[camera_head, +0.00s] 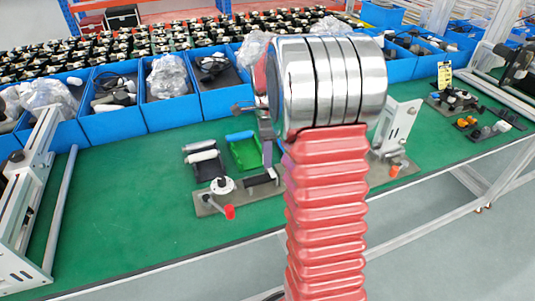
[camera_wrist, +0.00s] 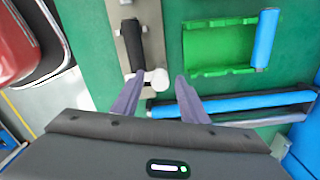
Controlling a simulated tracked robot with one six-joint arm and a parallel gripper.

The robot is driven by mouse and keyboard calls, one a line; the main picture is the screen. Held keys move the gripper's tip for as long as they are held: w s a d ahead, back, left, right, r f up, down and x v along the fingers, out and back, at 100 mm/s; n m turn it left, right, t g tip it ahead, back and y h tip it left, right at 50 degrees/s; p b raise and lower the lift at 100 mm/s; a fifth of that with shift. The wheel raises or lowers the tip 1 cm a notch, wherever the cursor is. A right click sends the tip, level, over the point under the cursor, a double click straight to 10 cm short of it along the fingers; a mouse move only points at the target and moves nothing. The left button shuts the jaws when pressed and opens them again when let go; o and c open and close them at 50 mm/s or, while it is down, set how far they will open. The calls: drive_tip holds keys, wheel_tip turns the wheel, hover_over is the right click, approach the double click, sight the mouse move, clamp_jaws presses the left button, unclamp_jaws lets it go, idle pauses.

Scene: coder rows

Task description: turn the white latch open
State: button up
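A small white latch (camera_wrist: 158,79) shows in the wrist view at the end of a grey metal plate (camera_wrist: 152,20), beside a dark cylinder (camera_wrist: 133,45). My gripper (camera_wrist: 159,84) is open, with its two fingers on either side of the latch and gaps visible; contact and depth are hard to judge. In the head view, a metal plate (camera_head: 207,206) on the green table carries a white round part (camera_head: 223,185), a red-tipped lever (camera_head: 229,212) and a dark block (camera_head: 262,178). My gripper (camera_head: 267,157) is partly hidden there behind my red and silver arm.
A green tray (camera_head: 244,152) with a blue roller (camera_wrist: 265,40) lies close by. A black part with a white roller (camera_head: 203,156) is beside it. Blue bins (camera_head: 172,114) line the back. Green table (camera_head: 120,215) is clear at the left front.

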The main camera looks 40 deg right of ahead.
drive_tip(key=shift+f, duration=0.3)
drive_tip(key=shift+c, duration=0.4)
drive_tip(key=c, duration=0.9)
drive_tip(key=shift+d, duration=0.25)
clamp_jaws()
drive_tip(key=shift+a, duration=0.15)
